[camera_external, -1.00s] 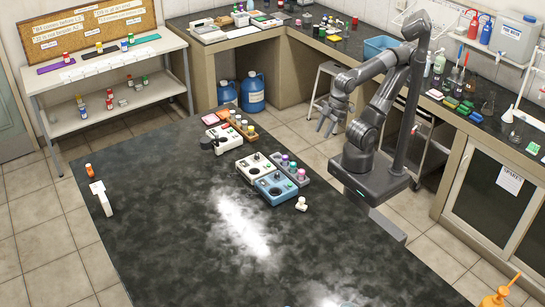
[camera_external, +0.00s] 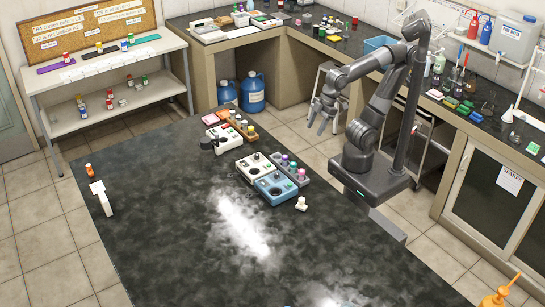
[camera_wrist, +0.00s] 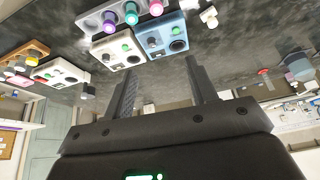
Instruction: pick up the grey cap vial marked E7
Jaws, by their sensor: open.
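No mark E7 is readable in either view, so I cannot tell which vial bears it. A small pale vial-like object (camera_external: 301,203) lies on the dark table, to the right of the blue device; it also shows in the wrist view (camera_wrist: 209,17), where its end looks pale grey. My gripper (camera_external: 318,120) is in the air beyond the table's right edge, behind and apart from that object. In the wrist view my gripper (camera_wrist: 162,64) has its two fingers wide apart with nothing between them.
A blue device (camera_external: 275,187) and a white device (camera_external: 253,167) stand beside a grey rack (camera_external: 303,180) of coloured-cap vials. Another white device (camera_external: 223,137) is further back. An orange-capped vial (camera_external: 89,170) stands far left. More vials sit on the shelf (camera_external: 70,122).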

